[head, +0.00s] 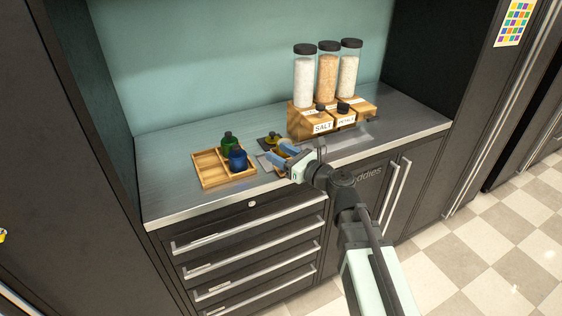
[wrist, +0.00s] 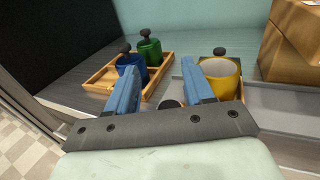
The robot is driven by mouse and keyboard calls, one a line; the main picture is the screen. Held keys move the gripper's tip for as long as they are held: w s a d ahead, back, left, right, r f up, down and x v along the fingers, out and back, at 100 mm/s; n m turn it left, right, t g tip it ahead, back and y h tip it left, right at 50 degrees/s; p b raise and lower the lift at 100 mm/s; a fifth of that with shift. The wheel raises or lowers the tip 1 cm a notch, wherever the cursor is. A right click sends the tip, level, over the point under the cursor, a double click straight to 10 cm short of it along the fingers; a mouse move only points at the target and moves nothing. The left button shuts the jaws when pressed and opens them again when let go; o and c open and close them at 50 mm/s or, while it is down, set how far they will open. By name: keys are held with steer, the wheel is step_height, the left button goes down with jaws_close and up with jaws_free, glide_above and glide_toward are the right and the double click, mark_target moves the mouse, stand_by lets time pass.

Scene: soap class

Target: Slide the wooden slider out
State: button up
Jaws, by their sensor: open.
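A wooden dispenser base (head: 300,121) stands at the back right of the counter under three tall jars. Its front has wooden blocks with black knobs (head: 343,107) and labels, one reading SALT; I cannot tell for certain which part is the slider. In the wrist view, part of the wooden base (wrist: 287,45) shows at the upper right. My gripper (head: 279,156) is open, low over the counter and left of the base, apart from it. Its two blue fingers (wrist: 160,66) appear with no object held. The right finger partly covers a yellow cup (wrist: 222,80).
A wooden tray (head: 211,183) with a green bottle (head: 229,141) and a blue bottle (head: 238,160) sits left of my gripper. The yellow cup is close by the fingers. A grey metal strip (wrist: 274,110) runs toward the base. The counter's left end is clear.

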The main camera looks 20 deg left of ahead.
steer(key=shift+r, duration=3.3)
steer(key=shift+s, duration=0.1)
steer(key=s+d+r, duration=0.4)
steer(key=d+r, duration=0.1)
steer(key=shift+d, duration=0.1)
